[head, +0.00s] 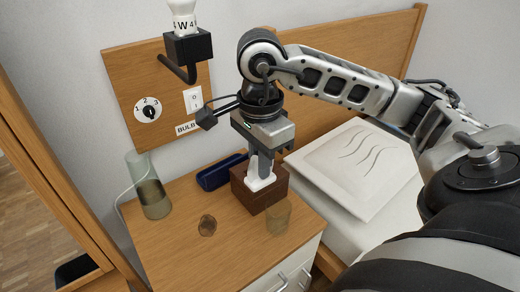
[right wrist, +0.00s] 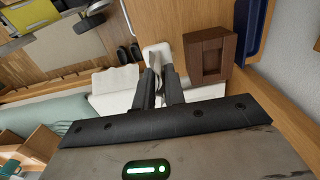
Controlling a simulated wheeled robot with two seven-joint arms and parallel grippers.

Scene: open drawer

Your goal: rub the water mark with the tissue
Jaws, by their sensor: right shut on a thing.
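My right gripper (head: 262,172) is shut on a white tissue (head: 258,184), in front of the brown tissue box (head: 262,201) in the head view. In the right wrist view the tissue (right wrist: 157,52) shows at the tips of my right gripper (right wrist: 161,72). There it appears beside the box (right wrist: 208,55), whose top opening is visible. The water mark (head: 207,225) is a small dark brownish patch on the wooden nightstand top (head: 180,250), left of the box and apart from the tissue. My left gripper is not in view.
A see-through container (head: 150,190) stands at the nightstand's left back, and an amber glass (head: 280,217) at its right front. A dark blue case (head: 222,172) lies behind the box. A bulb holder (head: 187,45) juts from the wall panel. A white pillow (head: 355,165) is at right.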

